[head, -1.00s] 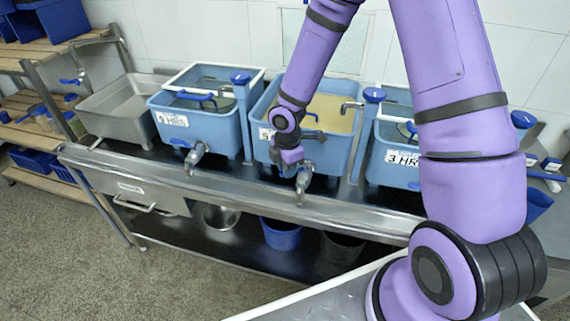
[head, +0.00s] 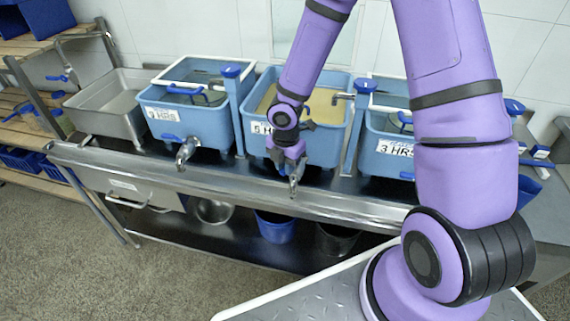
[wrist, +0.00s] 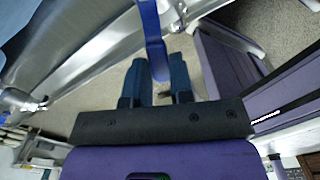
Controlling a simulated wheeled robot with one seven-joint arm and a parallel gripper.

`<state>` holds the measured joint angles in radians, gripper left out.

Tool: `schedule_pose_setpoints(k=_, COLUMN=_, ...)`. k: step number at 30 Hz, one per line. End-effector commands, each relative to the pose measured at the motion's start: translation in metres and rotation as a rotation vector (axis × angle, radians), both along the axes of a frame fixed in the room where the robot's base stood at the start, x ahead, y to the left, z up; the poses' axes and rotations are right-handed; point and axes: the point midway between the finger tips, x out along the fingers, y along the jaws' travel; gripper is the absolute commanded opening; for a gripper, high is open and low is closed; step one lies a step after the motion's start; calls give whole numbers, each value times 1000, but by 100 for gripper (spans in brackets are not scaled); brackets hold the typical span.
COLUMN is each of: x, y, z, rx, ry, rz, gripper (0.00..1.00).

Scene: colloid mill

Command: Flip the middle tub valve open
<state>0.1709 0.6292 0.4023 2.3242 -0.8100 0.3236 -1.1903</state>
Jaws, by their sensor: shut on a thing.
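My gripper (head: 290,160) is at this valve, in front of the tub, and hides the valve's handle in the head view. In the wrist view a blue lever handle (wrist: 151,35) reaches down between the tips of my gripper's two fingers (wrist: 160,72). The fingers are shut on this handle. The handle's exact angle is hard to tell.
A left tub (head: 192,125) and a right tub (head: 385,150) stand alongside, the left one showing its own spout (head: 186,152). A steel sink (head: 108,105) is at the far left. A blue bucket (head: 275,227) and a dark bucket (head: 335,240) stand on the shelf below.

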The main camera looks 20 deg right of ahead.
Motion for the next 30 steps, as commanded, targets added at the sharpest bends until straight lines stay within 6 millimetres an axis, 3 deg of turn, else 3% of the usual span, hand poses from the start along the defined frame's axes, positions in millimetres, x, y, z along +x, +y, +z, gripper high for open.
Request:
schedule_pose_setpoints(k=6, x=0, y=0, z=0, rx=-1, ry=-1, rz=-1, gripper=0)
schedule_pose_setpoints(k=7, x=0, y=0, z=0, rx=-1, ry=-1, rz=-2, gripper=28)
schedule_pose_setpoints(k=9, x=0, y=0, z=0, rx=-1, ry=-1, rz=-2, gripper=44)
schedule_pose_setpoints(k=10, x=0, y=0, z=0, rx=-1, ry=-1, rz=-2, gripper=47)
schedule_pose_setpoints(k=20, x=0, y=0, z=3, rx=1, ry=-1, rz=-3, gripper=47)
schedule_pose_setpoints(k=26, x=1, y=-1, z=23, rx=1, ry=-4, rz=-5, gripper=47)
schedule_pose_setpoints(k=30, x=1, y=-1, z=47, rx=0, ry=-5, rz=-6, gripper=47)
